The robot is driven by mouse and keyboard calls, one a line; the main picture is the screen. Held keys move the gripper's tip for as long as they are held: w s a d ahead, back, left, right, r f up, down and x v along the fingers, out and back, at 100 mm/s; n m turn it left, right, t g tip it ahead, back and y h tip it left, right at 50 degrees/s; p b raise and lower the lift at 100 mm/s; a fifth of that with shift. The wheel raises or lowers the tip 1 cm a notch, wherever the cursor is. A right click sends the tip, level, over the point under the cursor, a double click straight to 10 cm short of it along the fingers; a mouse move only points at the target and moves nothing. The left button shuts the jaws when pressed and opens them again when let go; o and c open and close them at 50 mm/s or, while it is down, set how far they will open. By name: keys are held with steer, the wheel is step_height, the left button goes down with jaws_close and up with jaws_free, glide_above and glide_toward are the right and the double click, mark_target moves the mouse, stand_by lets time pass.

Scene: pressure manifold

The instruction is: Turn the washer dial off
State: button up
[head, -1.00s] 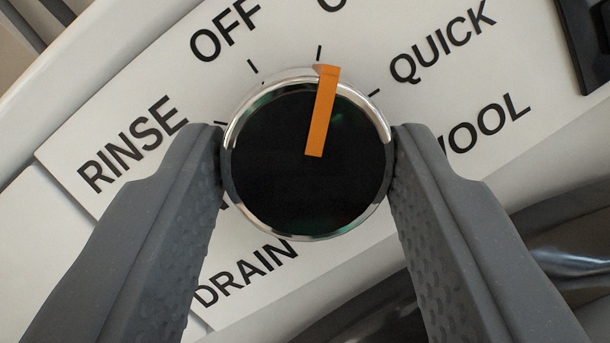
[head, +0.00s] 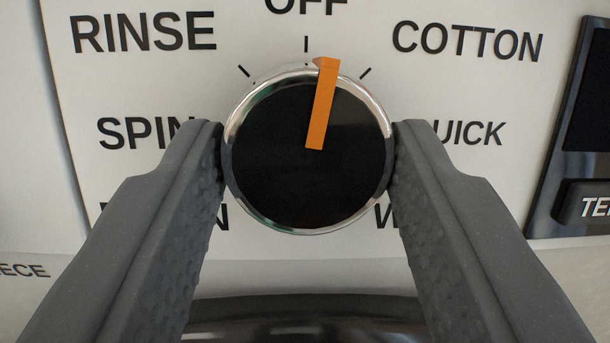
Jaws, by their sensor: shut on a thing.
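The washer dial (head: 290,180) is a round black knob with a chrome rim, in the middle of the head view. Its orange pointer (head: 322,105) points up and slightly right. The pointer's tip is a little right of the tick under OFF (head: 306,5), between that tick and the one toward COTTON, and closer to the OFF tick. The top of the word OFF is cut off by the frame edge. My gripper (head: 308,160) is shut on the dial, one grey finger against each side of the rim.
The white panel carries the labels RINSE (head: 145,33), SPIN, COTTON (head: 468,41) and QUICK around the dial. My fingers partly cover SPIN, QUICK and the lower labels. A dark panel with a button (head: 585,207) is at right. A dark curved edge (head: 300,315) lies below.

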steer(key=shift+d+f+n+y, duration=0.15)
steer(key=shift+n+y, duration=0.35)
steer(key=shift+n, duration=0.6)
steer(key=o, duration=1)
steer(key=shift+c, duration=0.2)
steer(key=shift+s, duration=0.1)
steer(key=s+d+f+p, duration=0.1)
steer(key=s+p, duration=0.2)
steer(key=s, duration=1)
steer(key=shift+s, duration=0.25)
steer(key=shift+d, duration=0.1)
